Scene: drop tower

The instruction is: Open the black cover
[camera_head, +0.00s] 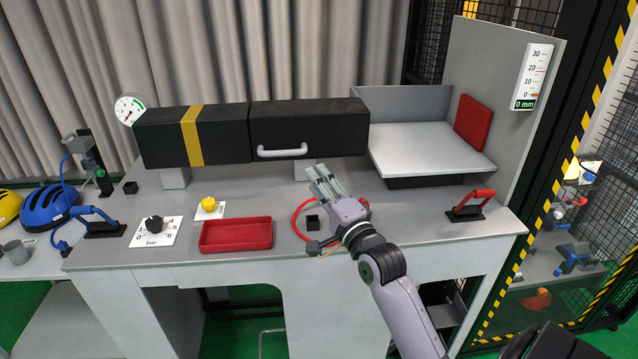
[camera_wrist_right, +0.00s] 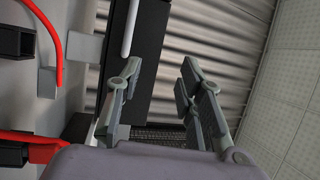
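The black cover (camera_head: 325,122) is the right part of a long black box (camera_head: 160,140) on the bench and looks closed. A white bar handle (camera_head: 282,152) sits on its front. My right gripper (camera_head: 319,174) is in front of and below the cover, right of the handle, apart from both. In the right wrist view, the fingers of my right gripper (camera_wrist_right: 160,78) are spread with nothing between them. The cover (camera_wrist_right: 150,50) and the white handle (camera_wrist_right: 130,27) show beyond the fingers there. My left gripper is not in view.
A red tray (camera_head: 236,248), a yellow knob (camera_head: 209,204) and a pressure dial (camera_head: 154,225) stand on the bench front. Red (camera_head: 471,204) and blue (camera_head: 95,222) levers stand at the sides. A grey platform (camera_head: 430,145) is right of the cover.

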